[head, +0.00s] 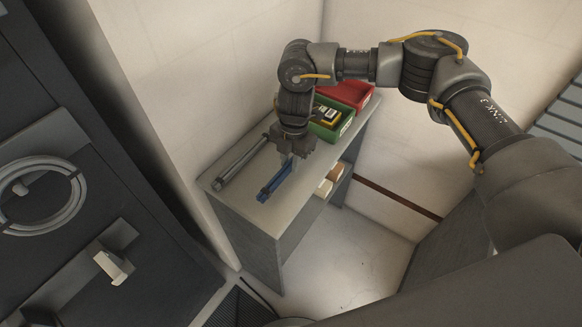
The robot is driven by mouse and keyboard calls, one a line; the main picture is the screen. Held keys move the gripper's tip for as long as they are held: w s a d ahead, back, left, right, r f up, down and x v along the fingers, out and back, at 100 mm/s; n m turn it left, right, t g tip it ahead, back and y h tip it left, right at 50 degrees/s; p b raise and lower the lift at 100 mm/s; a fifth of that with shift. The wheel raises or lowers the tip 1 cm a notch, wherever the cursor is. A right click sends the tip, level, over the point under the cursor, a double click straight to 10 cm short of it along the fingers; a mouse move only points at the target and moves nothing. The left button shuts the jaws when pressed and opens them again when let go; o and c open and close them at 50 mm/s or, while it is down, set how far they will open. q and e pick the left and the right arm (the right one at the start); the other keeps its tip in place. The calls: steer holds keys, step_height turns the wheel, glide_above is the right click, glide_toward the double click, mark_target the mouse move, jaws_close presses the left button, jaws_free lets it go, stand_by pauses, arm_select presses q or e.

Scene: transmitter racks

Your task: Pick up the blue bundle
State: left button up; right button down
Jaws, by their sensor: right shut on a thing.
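The blue bundle (275,186) is a long, dark blue piece near the front of the grey shelf top, lying at a slant. My right gripper (287,162) points down over its far part and is shut on it. The fingertips and the far end of the bundle are partly hidden by the gripper and wrist. I cannot tell whether the bundle is clear of the surface. My left gripper is not in view.
A grey bundle (240,163) lies left of the blue one. A green bin (333,127) with a yellow-black item and a red bin (347,92) stand behind. Small boxes (323,188) sit on a lower shelf. A dark cabinet with a round handle (42,195) is at left.

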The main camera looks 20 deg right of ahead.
steer(key=s+a+r+b, duration=0.3)
steer(key=s+r, duration=0.6)
steer(key=s, duration=0.3)
steer(key=shift+s+a+b, duration=0.25)
steer(key=shift+a+b, duration=0.1)
steer(key=shift+a, duration=0.55)
